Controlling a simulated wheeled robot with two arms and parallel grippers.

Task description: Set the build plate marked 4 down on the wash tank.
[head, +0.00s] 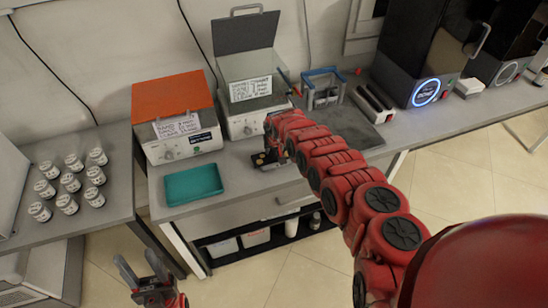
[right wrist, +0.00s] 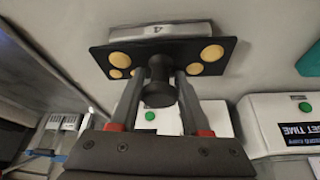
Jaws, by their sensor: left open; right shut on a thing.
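The build plate marked 4 (right wrist: 165,62) is a dark plate with yellow discs and a white block numbered 4 in the right wrist view. My right gripper (right wrist: 160,85) is shut on its dark knob. In the head view my right gripper (head: 270,152) is low at the counter's front, in front of the grey-lidded machine, and the arm partly hides the plate. That machine (head: 240,122), seemingly the wash tank, has its lid raised and a handwritten note on it. I cannot tell whether the plate touches the counter. My left gripper (head: 148,275) is open and empty, low at the left.
An orange-lidded machine (head: 180,140) stands left of the tank, with a teal tray (head: 193,184) in front. A blue-handled wire basket (head: 322,88) and a dark mat (head: 345,128) lie to the right. Several white-capped jars (head: 68,185) stand on the left table.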

